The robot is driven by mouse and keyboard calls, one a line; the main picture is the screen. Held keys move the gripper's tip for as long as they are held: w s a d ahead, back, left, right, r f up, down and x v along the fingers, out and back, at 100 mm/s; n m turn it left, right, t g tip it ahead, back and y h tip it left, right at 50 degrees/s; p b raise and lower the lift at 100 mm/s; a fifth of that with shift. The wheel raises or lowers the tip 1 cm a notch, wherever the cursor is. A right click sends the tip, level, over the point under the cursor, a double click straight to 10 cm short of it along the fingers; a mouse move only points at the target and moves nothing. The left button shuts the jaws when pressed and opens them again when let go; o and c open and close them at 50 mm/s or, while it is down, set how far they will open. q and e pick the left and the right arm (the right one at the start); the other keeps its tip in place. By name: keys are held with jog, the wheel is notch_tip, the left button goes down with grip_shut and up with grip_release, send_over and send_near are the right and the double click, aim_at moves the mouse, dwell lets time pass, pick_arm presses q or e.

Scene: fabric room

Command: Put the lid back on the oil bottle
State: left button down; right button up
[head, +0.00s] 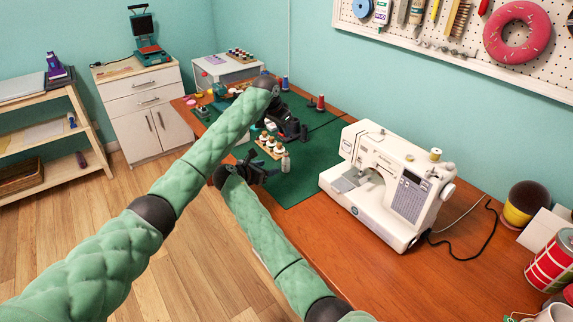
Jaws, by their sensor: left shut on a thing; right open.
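The oil bottle (286,162), small and pale, appears to stand upright on the green mat (300,184). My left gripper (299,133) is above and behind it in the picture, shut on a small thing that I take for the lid. The lid itself is too small and dark to make out against the fingers. My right gripper (272,174) is open, just left of the bottle and low over the mat. Whether its fingers touch the bottle is too small to tell.
A wooden rack of small bottles (268,146) stands just left of the oil bottle. The white sewing machine (388,185) stands to the right. Red thread spools (320,103) stand at the back of the mat. The mat's front right part is clear.

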aim_at(283, 164)
jog(key=x, duration=1.2)
jog(key=shift+d+f, duration=0.1)
jog(key=shift+f, duration=0.15)
grip_shut()
